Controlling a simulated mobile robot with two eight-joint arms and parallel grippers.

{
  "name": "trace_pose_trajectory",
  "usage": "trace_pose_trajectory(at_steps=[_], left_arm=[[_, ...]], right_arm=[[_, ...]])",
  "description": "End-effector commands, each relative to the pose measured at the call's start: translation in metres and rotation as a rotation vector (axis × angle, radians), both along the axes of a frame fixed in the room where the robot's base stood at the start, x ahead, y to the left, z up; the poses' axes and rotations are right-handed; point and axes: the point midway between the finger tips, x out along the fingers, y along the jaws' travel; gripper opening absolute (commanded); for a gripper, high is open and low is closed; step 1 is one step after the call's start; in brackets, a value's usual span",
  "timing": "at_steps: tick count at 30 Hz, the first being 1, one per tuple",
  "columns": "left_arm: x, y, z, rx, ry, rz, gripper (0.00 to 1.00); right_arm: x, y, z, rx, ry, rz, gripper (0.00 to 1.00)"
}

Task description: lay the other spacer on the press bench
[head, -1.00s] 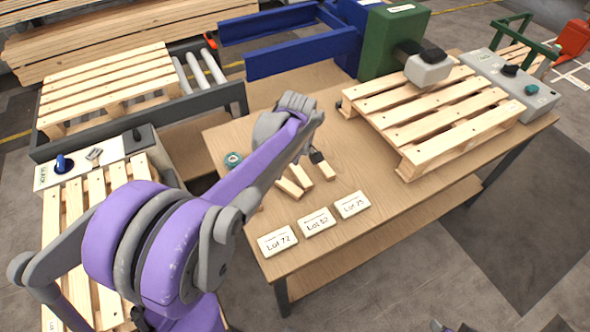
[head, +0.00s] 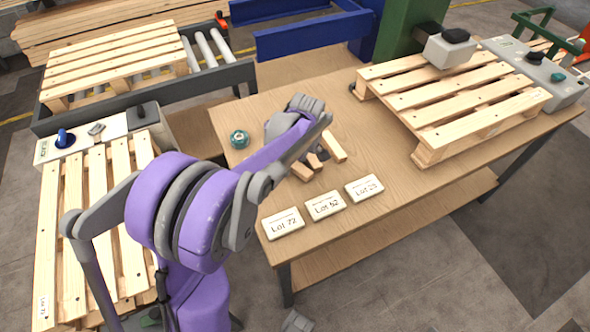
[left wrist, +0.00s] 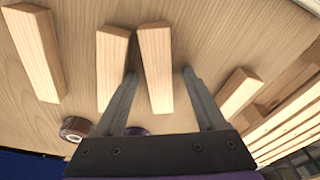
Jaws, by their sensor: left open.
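Several pale wooden spacers lie on the bench. In the head view, one spacer (head: 335,146) lies right of my left gripper (head: 317,157) and another (head: 301,172) lies just below it, partly hidden by my arm. In the left wrist view, my left gripper (left wrist: 160,78) is open, with one spacer (left wrist: 155,68) between its fingers and not clamped. A second spacer (left wrist: 111,62) is close by the left finger, a third (left wrist: 36,50) is farther left, and another (left wrist: 239,91) is to the right.
A pallet (head: 450,105) covers the bench's right part. Cards marked Lot 72 (head: 283,223), Lot 52 (head: 325,205) and another lot card (head: 364,188) lie along the front edge. A slatted pallet (head: 90,215) stands left of the bench.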

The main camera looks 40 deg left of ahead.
Motion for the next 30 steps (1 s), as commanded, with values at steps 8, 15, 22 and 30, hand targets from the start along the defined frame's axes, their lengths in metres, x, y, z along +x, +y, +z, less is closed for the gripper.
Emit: trace_pose_trajectory(at_steps=[8, 15, 22, 30], left_arm=[[0.000, 0.000, 0.002, 0.000, -0.001, 0.000, 0.55], [0.000, 0.000, 0.002, 0.000, -0.001, 0.000, 0.11], [0.000, 0.000, 0.002, 0.000, -0.001, 0.000, 0.00], [0.000, 0.000, 0.013, 0.000, -0.001, 0.000, 0.00]], right_arm=[[0.000, 0.000, 0.001, 0.000, 0.000, 0.000, 0.49], [0.000, 0.000, 0.001, 0.000, 0.000, 0.000, 0.49], [0.000, 0.000, 0.001, 0.000, 0.000, 0.000, 0.49], [0.000, 0.000, 0.003, 0.000, -0.001, 0.000, 0.49]])
